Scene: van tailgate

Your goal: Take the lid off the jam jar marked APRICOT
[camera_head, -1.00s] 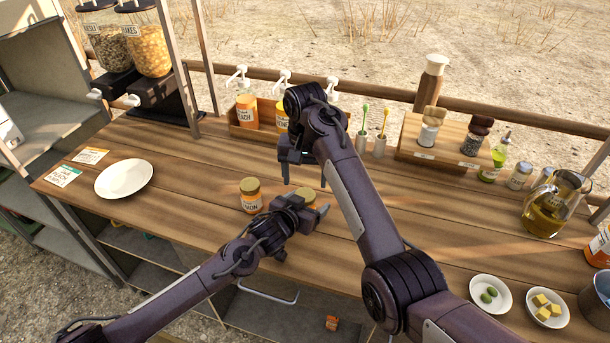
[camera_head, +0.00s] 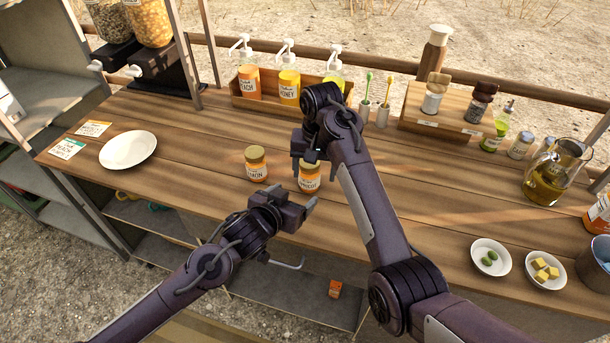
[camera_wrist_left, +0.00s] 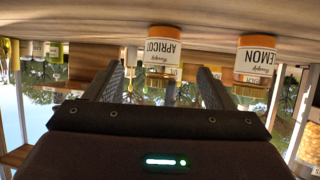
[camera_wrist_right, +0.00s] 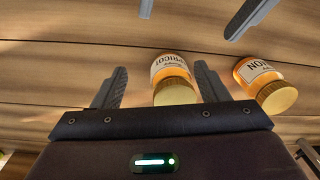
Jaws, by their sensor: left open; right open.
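The APRICOT jam jar (camera_head: 309,181) stands upright near the front of the wooden counter, its gold lid on and partly covered by my right gripper in the head view. My right gripper (camera_head: 308,160) is open, pointing down above the jar. In the right wrist view the gold lid (camera_wrist_right: 173,92) lies between my right fingers. My left gripper (camera_head: 302,234) is open and empty, in front of the jar, near the counter's front edge. In the left wrist view, which is upside down, the jar (camera_wrist_left: 160,47) shows between the left fingers, apart from them.
A LEMON jar (camera_head: 256,165) with a gold lid stands close to the left of the APRICOT jar. A white plate (camera_head: 128,150) lies further left. Pump bottles stand in a wooden box (camera_head: 252,104) behind. Small bowls (camera_head: 491,257) are at the right.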

